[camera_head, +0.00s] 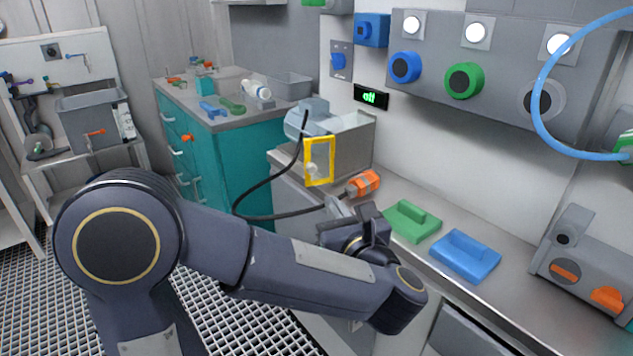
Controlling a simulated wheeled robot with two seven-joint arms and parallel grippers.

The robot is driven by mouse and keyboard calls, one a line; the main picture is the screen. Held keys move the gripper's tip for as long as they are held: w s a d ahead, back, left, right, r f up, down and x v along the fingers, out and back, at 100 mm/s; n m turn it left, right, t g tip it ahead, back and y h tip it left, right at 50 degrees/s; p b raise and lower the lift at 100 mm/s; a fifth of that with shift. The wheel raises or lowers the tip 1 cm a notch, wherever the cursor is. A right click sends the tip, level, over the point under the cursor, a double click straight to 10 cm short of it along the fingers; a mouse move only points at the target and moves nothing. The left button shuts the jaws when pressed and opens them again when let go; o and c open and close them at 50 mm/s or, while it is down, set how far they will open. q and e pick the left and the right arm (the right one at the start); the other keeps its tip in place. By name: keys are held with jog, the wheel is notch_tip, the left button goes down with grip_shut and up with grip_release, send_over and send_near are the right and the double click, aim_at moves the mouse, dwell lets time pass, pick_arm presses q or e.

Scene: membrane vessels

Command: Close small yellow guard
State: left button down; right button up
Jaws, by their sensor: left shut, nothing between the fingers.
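The small yellow guard (306,163) is an upright rectangular frame at the near left corner of a grey metal box on the counter. A pale knob (312,170) shows through its opening. I cannot tell from this angle how far the guard stands open. My left arm comes in from the lower left, and my left gripper (338,207) is shut and empty, below and slightly right of the guard, apart from it. The wrist partly hides the fingers. My right gripper is out of view.
An orange-ended connector (365,183) on a black cable lies just beside the gripper. A teal cabinet (215,155) stands behind left. A blue hose (537,105) hangs at upper right.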

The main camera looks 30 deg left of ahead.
aim_at(312, 171)
pick_arm(q)
jog(key=x, duration=1)
jog(key=shift+w+a, duration=0.3)
